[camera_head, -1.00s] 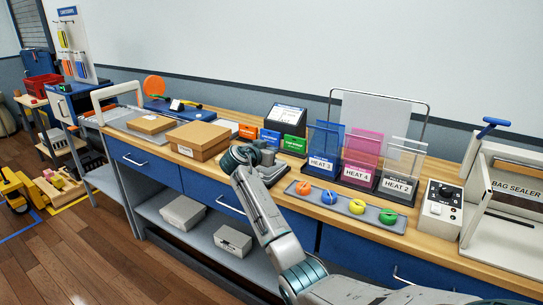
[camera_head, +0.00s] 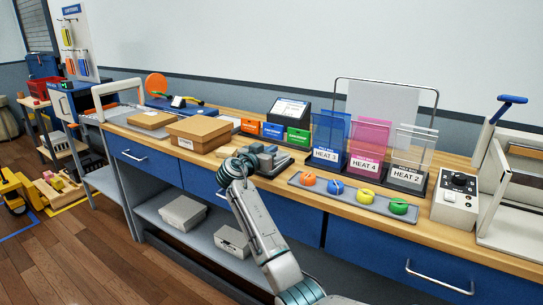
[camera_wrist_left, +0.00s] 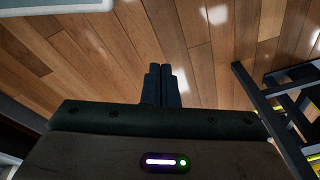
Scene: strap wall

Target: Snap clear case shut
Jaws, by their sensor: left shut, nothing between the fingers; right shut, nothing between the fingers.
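I cannot pick out a clear case for certain. Grey pieces on a dark flat base (camera_head: 282,166) lie on the bench, partly hidden by my right gripper (camera_head: 254,158). That gripper is shut and empty, over or close to the base's left side; I cannot tell whether it touches. A clear upright holder marked HEAT 2 (camera_head: 413,150) stands farther right. In the left wrist view my left gripper (camera_wrist_left: 161,85) has its dark fingers together, with nothing between them, above the wooden floor.
Blue (camera_head: 328,138) and pink (camera_head: 369,142) holders stand left of the clear one. A tray (camera_head: 348,195) with coloured round pieces lies in front. A brown box (camera_head: 198,134) is left of my right gripper. The bag sealer (camera_head: 508,190) is at right.

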